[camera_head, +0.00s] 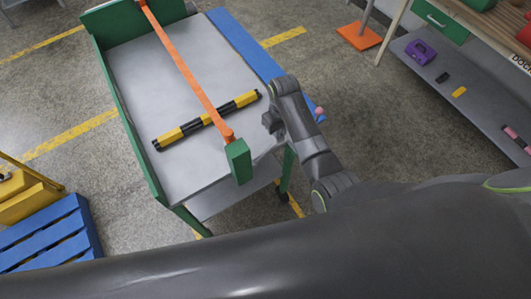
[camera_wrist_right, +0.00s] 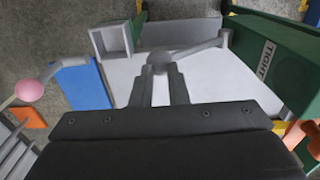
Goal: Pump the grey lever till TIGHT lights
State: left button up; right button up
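The green tensioner box (camera_head: 239,161) sits at the cart's front edge, at the end of the orange strap (camera_head: 185,65). In the right wrist view, the box (camera_wrist_right: 283,65) carries a TIGHT label (camera_wrist_right: 267,62); I cannot make out a lit lamp. The grey lever (camera_wrist_right: 200,48) reaches left from the box and ends in a round knob. My right gripper (camera_wrist_right: 160,72) has its two fingertips at the knob, one on each side, and appears closed on it. In the head view my right gripper (camera_head: 271,121) is beside the box, with the lever hidden. My left gripper is out of view.
A yellow-and-black bar (camera_head: 208,120) lies under the strap on the grey cart bed (camera_head: 135,75). A pink ball (camera_head: 320,111) is right of my right arm. A blue pallet (camera_head: 45,238) stands lower left and a shelf (camera_head: 465,95) at the right.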

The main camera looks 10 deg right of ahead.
jog(key=shift+w+d+f+b, duration=0.1)
jog(key=shift+d+f+b, duration=0.2)
jog(key=shift+f, duration=0.45)
jog(key=shift+w+d+f+b, duration=0.15)
jog(key=shift+d+f, duration=0.2)
jog(key=shift+f, duration=0.35)
jog(key=shift+w+d+f+b, duration=0.1)
jog(key=shift+d+f+b, duration=0.2)
jog(key=shift+f, duration=0.45)
jog(key=shift+w+d+f+b, duration=0.1)
jog(key=shift+f+b, duration=0.25)
jog(key=shift+f, duration=0.4)
jog(key=shift+s+a+r+p, duration=0.15)
jog(key=shift+a+r+p, duration=0.2)
jog(key=shift+r+p, duration=0.65)
jog(key=shift+s+a+r+p, duration=0.15)
jog(key=shift+a+r+p, duration=0.25)
jog(key=shift+r, duration=1.15)
jog(key=shift+s+a+r+p, duration=0.15)
jog(key=shift+a+r+p, duration=0.1)
jog(key=shift+r+p, duration=0.8)
jog(key=shift+r, duration=0.1)
